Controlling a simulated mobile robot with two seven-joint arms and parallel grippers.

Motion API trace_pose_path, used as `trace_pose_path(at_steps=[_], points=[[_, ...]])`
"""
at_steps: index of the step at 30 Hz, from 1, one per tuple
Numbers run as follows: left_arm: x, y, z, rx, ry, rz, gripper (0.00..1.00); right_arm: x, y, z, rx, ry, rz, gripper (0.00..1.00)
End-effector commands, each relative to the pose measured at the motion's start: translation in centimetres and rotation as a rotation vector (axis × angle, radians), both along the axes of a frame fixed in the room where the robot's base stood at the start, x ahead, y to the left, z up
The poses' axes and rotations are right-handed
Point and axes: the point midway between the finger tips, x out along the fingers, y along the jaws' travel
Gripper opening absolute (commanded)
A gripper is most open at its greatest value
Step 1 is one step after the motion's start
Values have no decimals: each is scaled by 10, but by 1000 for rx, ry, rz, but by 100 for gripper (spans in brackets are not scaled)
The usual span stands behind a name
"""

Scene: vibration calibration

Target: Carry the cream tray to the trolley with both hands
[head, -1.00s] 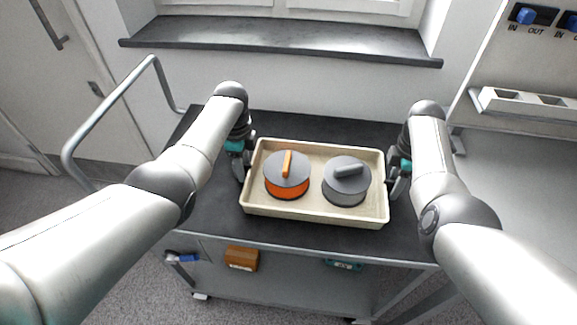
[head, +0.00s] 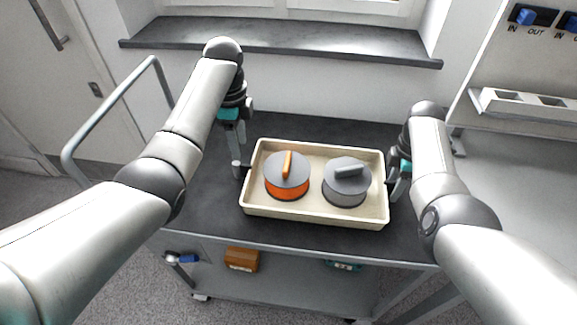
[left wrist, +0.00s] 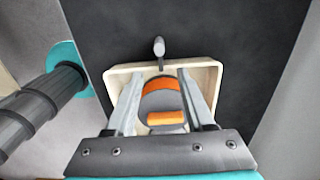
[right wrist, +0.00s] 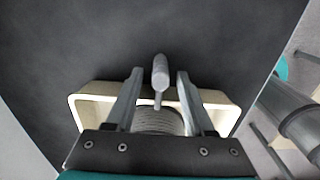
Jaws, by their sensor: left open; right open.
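The cream tray (head: 315,218) rests on the dark top of the trolley (head: 330,242). It carries an orange pot with a grey lid (head: 287,178) and a grey lidded pot (head: 345,184). My left gripper (head: 238,172) is open and upright just off the tray's left end. In the left wrist view a grey handle (left wrist: 159,48) at the tray's end lies in line with the gap between the fingers. My right gripper (head: 394,192) is open by the tray's right end. In the right wrist view a grey handle (right wrist: 160,75) shows between its fingers, apart from both.
The trolley's push rail (head: 110,112) rises at the left. An orange-brown box (head: 241,259) and a blue-handled tool (head: 184,258) are below the top. A grey bench (head: 520,185) stands at the right and a dark windowsill (head: 280,40) behind. The trolley top behind the tray is clear.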

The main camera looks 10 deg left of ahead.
Motion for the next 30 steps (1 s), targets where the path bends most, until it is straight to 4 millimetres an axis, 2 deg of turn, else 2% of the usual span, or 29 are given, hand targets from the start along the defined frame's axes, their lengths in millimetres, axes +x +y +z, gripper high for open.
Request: trace_pose_path(at_steps=[1, 6, 14, 17, 30], points=[[1, 0, 9, 0, -4, -1, 54, 0, 0, 0, 0, 0, 0, 54], [0, 0, 25, 0, -1, 1, 54, 0, 0, 0, 0, 0, 0, 54], [0, 0, 29, 0, 1, 1, 54, 1, 0, 12, -1, -1, 0, 54], [0, 0, 29, 0, 1, 1, 54, 0, 0, 24, -1, -3, 0, 54], [0, 0, 28, 0, 1, 0, 54, 1, 0, 104, -1, -4, -1, 54]])
